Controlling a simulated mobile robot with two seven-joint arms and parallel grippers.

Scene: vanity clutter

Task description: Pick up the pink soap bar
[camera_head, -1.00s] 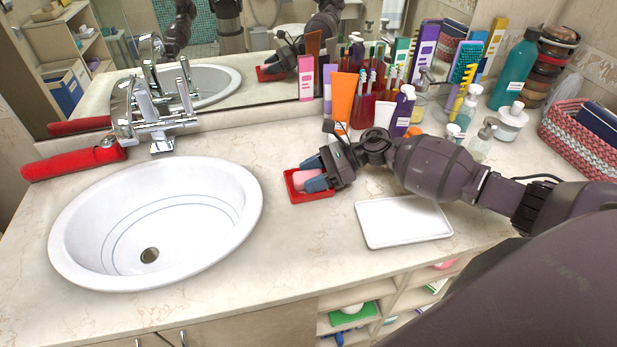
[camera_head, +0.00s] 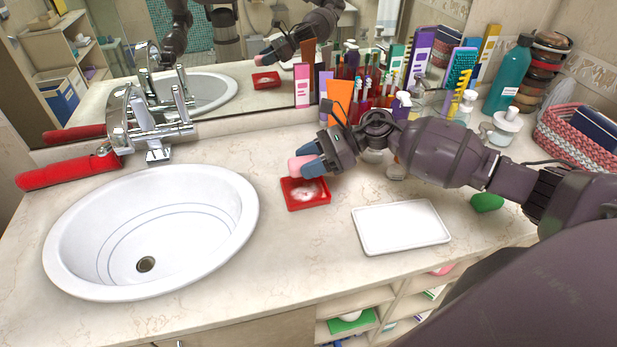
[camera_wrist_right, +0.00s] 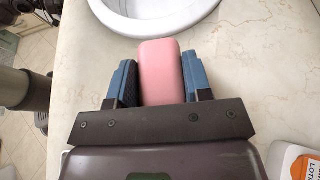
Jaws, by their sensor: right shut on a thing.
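The pink soap bar (camera_head: 301,164) is held by my right gripper (camera_head: 308,160), raised above the red soap dish (camera_head: 291,203). In the right wrist view the soap (camera_wrist_right: 161,72) sits between the two blue fingers of the gripper (camera_wrist_right: 160,82), and its far end sticks out past the fingertips. The red dish stands on the counter below and holds only a whitish residue. My left gripper is not directly in view.
A white sink (camera_head: 200,215) is set into the counter at left, with a red-handled item (camera_head: 70,172) near the faucet. A white tray (camera_head: 400,228) lies right of the dish. Bottles and boxes crowd the back right.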

